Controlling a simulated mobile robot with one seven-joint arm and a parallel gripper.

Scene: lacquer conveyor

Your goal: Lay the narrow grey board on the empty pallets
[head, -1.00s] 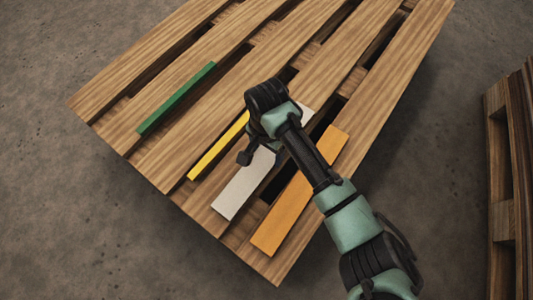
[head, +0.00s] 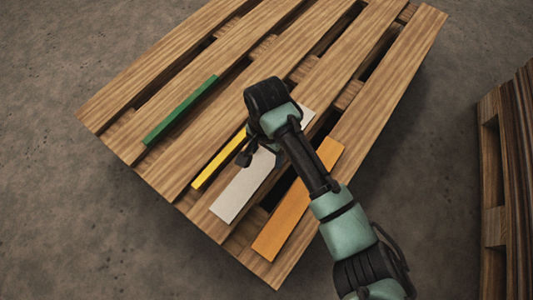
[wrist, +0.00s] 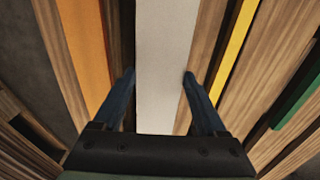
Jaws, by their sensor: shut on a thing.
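The light grey board (head: 235,195) lies lengthwise along the wooden pallet (head: 107,107) in the head view, between the yellow and orange boards. My gripper (wrist: 159,74) straddles it in the wrist view, one finger against each long edge, shut on it. In the head view my gripper (head: 257,156) is over the board's middle and hides part of it. I cannot tell whether the board is clear of the slats. Another pallet stack (head: 493,165) stands at the right edge, only partly in view; its top is mostly cut off.
An orange board (head: 298,200) lies to the right of the grey one. A yellow board (head: 215,163) and a green board (head: 180,110) lie to its left. Bare concrete floor (head: 435,150) separates the pallet from the stack at the right.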

